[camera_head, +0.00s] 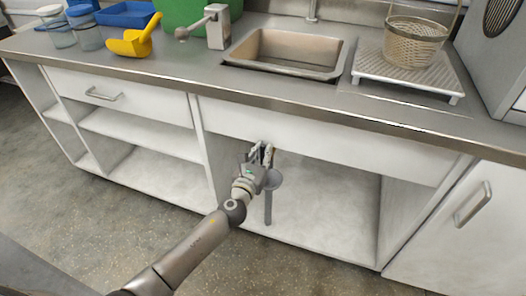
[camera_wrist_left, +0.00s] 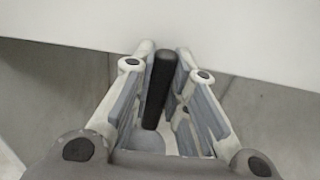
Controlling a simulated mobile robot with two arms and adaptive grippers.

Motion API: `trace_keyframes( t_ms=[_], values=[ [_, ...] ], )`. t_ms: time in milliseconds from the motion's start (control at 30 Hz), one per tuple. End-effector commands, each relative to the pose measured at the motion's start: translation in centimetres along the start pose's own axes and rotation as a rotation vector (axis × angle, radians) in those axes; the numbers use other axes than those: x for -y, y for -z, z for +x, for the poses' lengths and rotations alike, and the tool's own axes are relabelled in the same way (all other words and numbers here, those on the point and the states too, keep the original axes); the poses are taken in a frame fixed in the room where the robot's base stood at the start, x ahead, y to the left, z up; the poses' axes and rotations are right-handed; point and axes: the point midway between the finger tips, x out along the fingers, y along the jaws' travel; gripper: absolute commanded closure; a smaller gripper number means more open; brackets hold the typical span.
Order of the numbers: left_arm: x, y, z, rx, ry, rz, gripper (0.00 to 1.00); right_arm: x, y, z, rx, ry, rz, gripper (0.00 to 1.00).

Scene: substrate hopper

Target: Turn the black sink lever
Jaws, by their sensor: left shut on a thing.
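The black lever (camera_wrist_left: 158,88) stands between the two fingers of my left gripper (camera_wrist_left: 165,60) in the left wrist view. My left gripper is shut on the lever. In the head view my left gripper (camera_head: 262,153) reaches into the open space under the sink (camera_head: 285,52), just below the front panel. I cannot make out the lever clearly there, as the fingers cover it. A grey round fitting (camera_head: 273,180) with a pipe (camera_head: 267,208) below it sits behind and beside the gripper. My right gripper is not in view.
The white front panel (camera_head: 320,138) lies close above the gripper. Open shelves (camera_head: 135,130) are at the left and a cabinet door with a handle (camera_head: 472,204) is at the right. The counter holds a yellow scoop (camera_head: 135,42), a faucet-like grey device (camera_head: 216,27) and a basket (camera_head: 412,45).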

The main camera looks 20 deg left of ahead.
Motion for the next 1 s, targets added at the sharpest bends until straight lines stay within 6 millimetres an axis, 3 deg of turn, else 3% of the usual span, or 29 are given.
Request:
trace_keyframes(
  t_ms=[67,100,233,667,867,1000],
  values=[
    [0.0,0.1,0.0,-0.001,0.001,0.006,1.0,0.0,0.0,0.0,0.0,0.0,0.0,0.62],
    [0.0,0.1,0.0,-0.001,0.001,0.006,0.8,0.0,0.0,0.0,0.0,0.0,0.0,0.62],
    [0.0,0.1,0.0,-0.001,0.001,0.004,0.63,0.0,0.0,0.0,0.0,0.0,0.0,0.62],
    [0.0,0.1,-0.6,-0.001,0.0,0.003,0.62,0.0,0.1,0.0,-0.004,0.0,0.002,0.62],
    [0.0,0.1,-3.3,-0.002,0.003,0.002,0.62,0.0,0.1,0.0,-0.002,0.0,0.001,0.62],
    [0.0,0.2,-6.2,-0.003,0.003,0.002,0.62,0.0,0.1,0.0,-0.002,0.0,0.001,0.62]
  ],
)
